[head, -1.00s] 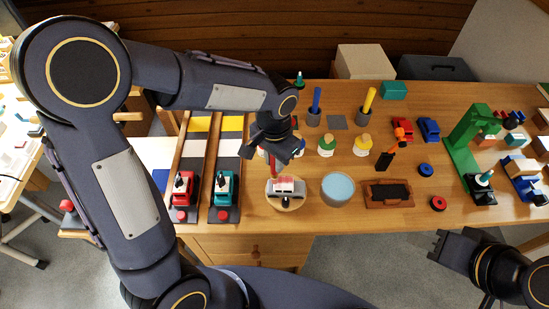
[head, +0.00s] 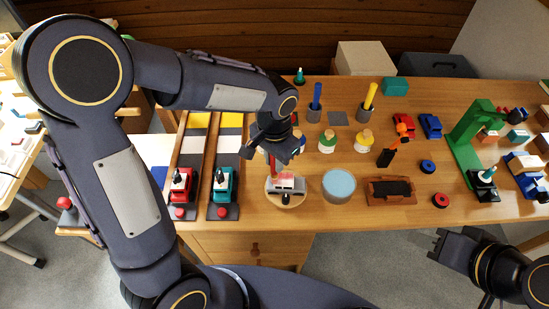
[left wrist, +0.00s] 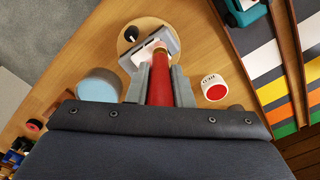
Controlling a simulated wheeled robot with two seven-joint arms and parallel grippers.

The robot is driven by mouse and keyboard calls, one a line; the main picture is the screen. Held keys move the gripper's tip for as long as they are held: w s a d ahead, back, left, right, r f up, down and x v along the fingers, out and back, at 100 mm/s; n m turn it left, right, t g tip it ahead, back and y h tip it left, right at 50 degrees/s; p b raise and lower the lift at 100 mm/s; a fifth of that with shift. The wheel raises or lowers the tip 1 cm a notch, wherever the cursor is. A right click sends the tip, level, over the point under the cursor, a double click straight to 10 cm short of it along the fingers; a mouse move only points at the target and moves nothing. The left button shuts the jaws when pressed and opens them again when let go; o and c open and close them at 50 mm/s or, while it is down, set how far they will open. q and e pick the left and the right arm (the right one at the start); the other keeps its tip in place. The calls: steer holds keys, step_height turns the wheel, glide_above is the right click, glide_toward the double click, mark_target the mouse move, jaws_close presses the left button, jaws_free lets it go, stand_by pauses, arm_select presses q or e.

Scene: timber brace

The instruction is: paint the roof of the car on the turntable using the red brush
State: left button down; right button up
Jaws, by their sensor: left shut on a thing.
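My left gripper (head: 272,150) is shut on the red brush (left wrist: 160,85) and holds it upright, bristles down, over the toy car (head: 287,186). The car is pale grey and white, with a pinkish-red patch on its roof. It sits on the round wooden turntable (head: 290,203). In the left wrist view the brush end overlaps the car (left wrist: 150,50) on the turntable (left wrist: 128,34); contact with the roof is hard to tell. My right gripper (head: 438,246) is empty at the lower right, off the table, its fingers apart.
A light blue-topped round tub (head: 339,186) stands just right of the turntable. A brown tray with a black pad (head: 391,189) is beyond it. Red (head: 181,186) and teal (head: 221,186) vehicles stand on the left lanes. A red-topped pot (left wrist: 213,87) is near the brush.

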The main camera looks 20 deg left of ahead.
arm_select(q)
steer(key=shift+w+d, duration=0.5)
steer(key=shift+d, duration=1.95)
steer(key=shift+s+a, duration=0.25)
steer(key=shift+a, duration=1)
steer(key=shift+s+a, duration=0.25)
steer(key=shift+a, duration=1)
steer(key=shift+r+p, duration=2.35)
steer(key=shift+r, duration=0.7)
steer(key=shift+r, duration=0.1)
steer(key=shift+r+p, duration=1.25)
steer(key=shift+r, duration=0.2)
